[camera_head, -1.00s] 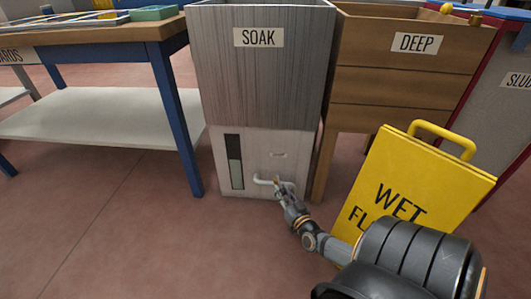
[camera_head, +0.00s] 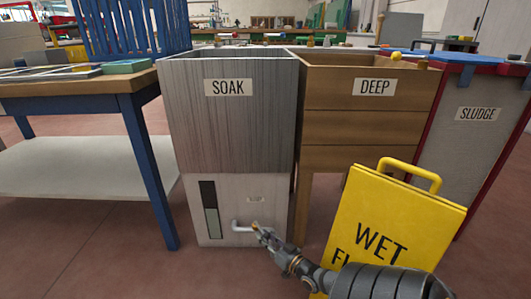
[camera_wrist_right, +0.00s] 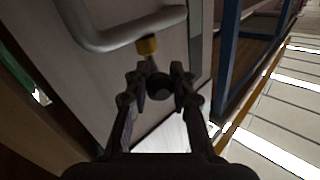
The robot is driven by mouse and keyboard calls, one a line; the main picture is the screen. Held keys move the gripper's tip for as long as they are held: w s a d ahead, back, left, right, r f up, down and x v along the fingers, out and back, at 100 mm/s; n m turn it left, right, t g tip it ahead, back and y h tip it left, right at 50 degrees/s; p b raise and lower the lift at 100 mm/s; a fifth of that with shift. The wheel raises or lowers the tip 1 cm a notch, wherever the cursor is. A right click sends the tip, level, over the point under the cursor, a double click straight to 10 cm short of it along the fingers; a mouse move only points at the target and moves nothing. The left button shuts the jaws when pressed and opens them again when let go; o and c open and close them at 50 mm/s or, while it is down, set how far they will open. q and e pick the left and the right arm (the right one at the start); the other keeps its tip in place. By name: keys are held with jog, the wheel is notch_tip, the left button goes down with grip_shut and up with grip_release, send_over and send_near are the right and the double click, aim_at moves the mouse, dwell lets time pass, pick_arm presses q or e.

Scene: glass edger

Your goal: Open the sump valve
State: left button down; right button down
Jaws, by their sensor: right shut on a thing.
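The sump valve (camera_head: 256,228) sits low on the front of the grey SOAK tank (camera_head: 235,130), by a pale bent pipe (camera_head: 240,226). In the right wrist view the pipe (camera_wrist_right: 125,28) carries a brass collar (camera_wrist_right: 147,46), with a short stem and a dark round knob (camera_wrist_right: 159,88) below it. My right gripper (camera_head: 262,234) is at the valve. Its fingertips in the wrist view (camera_wrist_right: 158,82) are closed around the knob. The handle's exact angle is hard to tell. My left gripper is out of view.
A tall level window (camera_head: 210,210) is left of the valve. A yellow wet-floor sign (camera_head: 395,225) stands close to my right arm. The wooden DEEP tank (camera_head: 365,120) and SLUDGE bin (camera_head: 475,140) stand right. A blue-legged table (camera_head: 150,160) stands left.

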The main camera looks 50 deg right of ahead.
jog(key=c, duration=1.1)
grip_release()
jog(key=shift+s, duration=0.15)
jog(key=s+a, duration=0.1)
jog(key=s, duration=1)
jog(key=shift+s+a, duration=0.35)
